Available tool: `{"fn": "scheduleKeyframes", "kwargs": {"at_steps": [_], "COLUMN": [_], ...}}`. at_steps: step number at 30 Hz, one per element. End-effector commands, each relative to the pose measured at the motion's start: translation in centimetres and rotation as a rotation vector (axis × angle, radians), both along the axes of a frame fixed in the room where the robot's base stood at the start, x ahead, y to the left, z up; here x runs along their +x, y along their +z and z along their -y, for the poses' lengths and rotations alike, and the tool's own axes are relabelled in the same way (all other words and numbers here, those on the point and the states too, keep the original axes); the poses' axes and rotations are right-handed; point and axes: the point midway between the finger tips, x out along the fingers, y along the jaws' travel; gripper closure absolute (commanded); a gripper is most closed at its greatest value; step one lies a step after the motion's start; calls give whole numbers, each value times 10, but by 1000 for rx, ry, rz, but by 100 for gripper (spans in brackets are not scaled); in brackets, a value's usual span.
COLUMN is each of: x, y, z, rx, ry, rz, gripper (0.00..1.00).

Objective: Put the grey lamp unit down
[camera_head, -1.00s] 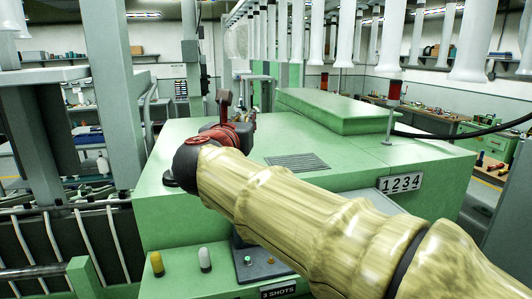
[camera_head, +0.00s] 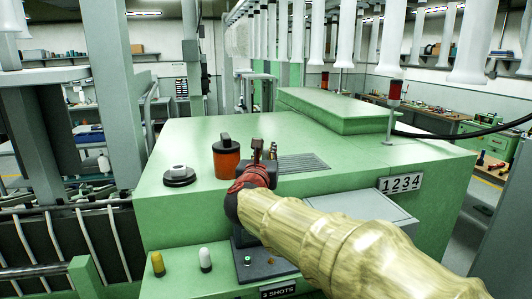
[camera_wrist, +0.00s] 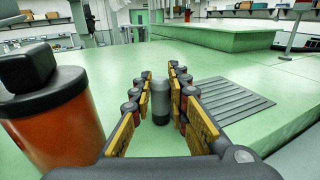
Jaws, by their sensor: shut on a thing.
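The grey lamp unit (camera_wrist: 160,100), a small rounded cylinder with a darker lower part, stands upright between my fingers in the wrist view. My gripper (camera_wrist: 157,98) is shut on it. In the head view my gripper (camera_head: 266,150) is over the green machine top (camera_head: 190,140), just right of an orange jar with a black lid. The lamp unit cannot be made out clearly there. I cannot tell whether its base touches the green surface.
The orange jar (camera_head: 226,160) stands close on the left and also fills the wrist view's left (camera_wrist: 55,110). A black disc with a pale nut (camera_head: 179,175) lies farther left. A vent grille (camera_head: 305,163) is to the right. A raised green block (camera_head: 330,110) stands behind.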

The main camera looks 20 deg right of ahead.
Motion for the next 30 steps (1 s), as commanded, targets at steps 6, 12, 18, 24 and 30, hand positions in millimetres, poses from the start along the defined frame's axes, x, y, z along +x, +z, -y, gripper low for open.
{"fn": "scheduleKeyframes", "kwargs": {"at_steps": [6, 12, 18, 24, 30], "x": [0, 0, 0, 0, 0], "y": [1, -3, -1, -1, -1], "z": [0, 0, 0, 0, 0], "rx": [0, 1, 1, 1, 1], "ry": [0, 0, 0, 0, 0], "rz": [2, 1, 1, 1, 1], "gripper": [100, 83, 72, 65, 65]}}
